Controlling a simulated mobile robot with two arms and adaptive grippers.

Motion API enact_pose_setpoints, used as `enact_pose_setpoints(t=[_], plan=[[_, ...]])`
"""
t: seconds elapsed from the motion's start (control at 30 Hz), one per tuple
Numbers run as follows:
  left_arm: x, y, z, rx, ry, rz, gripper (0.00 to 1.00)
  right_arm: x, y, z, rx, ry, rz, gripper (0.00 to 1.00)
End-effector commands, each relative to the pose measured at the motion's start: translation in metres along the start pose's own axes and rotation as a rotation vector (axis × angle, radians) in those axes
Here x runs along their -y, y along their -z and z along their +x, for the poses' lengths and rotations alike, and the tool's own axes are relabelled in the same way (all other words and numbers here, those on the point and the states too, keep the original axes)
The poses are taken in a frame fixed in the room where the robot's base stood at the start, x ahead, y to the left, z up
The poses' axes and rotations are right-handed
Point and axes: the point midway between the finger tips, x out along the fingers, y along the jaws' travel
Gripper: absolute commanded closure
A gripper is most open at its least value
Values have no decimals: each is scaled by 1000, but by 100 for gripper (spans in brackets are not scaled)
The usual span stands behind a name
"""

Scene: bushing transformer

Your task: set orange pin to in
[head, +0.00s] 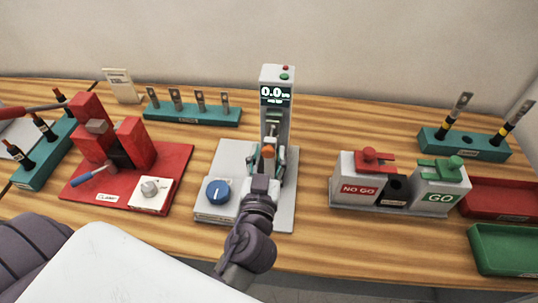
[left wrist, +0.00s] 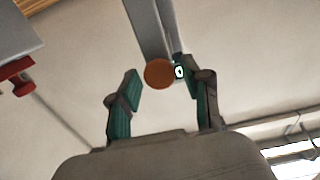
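The orange pin (head: 268,151) is on the front of the grey upright test stand (head: 277,92), below its lit display reading 0.0. In the left wrist view the pin's round orange end (left wrist: 159,73) faces the camera. My left gripper (head: 267,160) is at the stand, reaching up from the front. In the left wrist view its two green-padded fingers (left wrist: 157,95) stand apart on either side of the pin's end. The fingers look open; I cannot tell whether either touches the pin. My right gripper is not in view.
The stand's base carries a blue knob (head: 217,191). A red clamp fixture (head: 125,175) stands left. NO GO (head: 358,190) and GO (head: 441,197) blocks stand right, beside red (head: 500,212) and green (head: 507,265) trays. A teal rack (head: 192,114) is behind. Wood between stand and NO GO block is clear.

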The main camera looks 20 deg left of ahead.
Motion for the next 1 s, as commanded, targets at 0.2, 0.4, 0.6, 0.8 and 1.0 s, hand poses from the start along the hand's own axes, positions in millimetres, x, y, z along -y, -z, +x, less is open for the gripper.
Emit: enact_pose_setpoints(t=[0.2, 0.4, 0.6, 0.8, 1.0], plan=[[0, 0, 0, 0, 1, 0, 44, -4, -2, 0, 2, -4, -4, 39], [0, 0, -7, 2, 1, 0, 44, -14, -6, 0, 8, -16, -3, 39], [0, -2, -43, 7, 0, 2, 44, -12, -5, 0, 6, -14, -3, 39], [0, -1, -85, 4, -3, 5, 44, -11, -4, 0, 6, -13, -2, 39], [0, -1, -113, 1, -3, 3, 44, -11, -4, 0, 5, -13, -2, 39]])
